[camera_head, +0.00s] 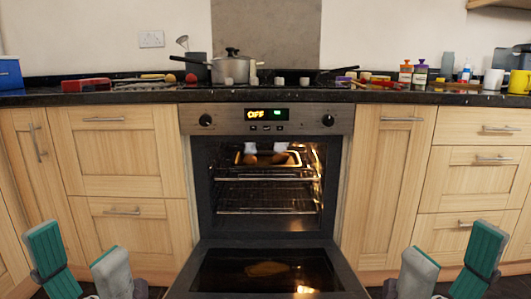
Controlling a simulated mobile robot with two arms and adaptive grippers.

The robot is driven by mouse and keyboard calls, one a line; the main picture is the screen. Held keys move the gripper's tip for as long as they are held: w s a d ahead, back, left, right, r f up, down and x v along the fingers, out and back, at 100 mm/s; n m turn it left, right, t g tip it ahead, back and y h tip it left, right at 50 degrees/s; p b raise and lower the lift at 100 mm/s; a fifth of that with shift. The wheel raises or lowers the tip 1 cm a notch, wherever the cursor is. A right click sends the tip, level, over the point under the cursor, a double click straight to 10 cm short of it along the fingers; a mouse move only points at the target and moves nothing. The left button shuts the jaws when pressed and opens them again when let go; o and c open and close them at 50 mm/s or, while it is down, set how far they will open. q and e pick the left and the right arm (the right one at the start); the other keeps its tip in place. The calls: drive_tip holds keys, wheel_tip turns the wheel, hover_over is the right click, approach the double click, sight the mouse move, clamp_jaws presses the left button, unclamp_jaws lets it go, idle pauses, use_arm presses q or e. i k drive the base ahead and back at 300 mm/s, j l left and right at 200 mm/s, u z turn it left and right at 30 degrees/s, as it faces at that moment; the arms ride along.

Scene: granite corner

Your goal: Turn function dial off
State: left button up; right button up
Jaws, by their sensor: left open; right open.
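The oven (266,190) stands in the middle of the counter front, with its door (265,272) folded down open and its inside lit. A dark round dial (206,120) is at the left of its control panel, and another dial (328,120) is at the right. I cannot tell which one is the function dial. The display (266,114) between them reads "OFF" in yellow, with small green marks beside it. My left gripper (80,260) is open and empty at the lower left. My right gripper (447,262) is open and empty at the lower right. Both are well apart from the dials.
A tray (240,157) with food sits on the upper oven rack. The open door juts out low between my grippers. A pot (230,70) stands on the hob, and bottles, a yellow mug (519,82) and other items crowd the dark counter. Wooden cabinets flank the oven.

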sight(205, 121)
drive_tip(key=i+z, duration=0.2)
drive_tip(key=i, duration=0.3)
drive_tip(key=i+j+z, duration=0.1)
drive_tip(key=i+z, duration=0.15)
drive_tip(key=i, duration=0.25)
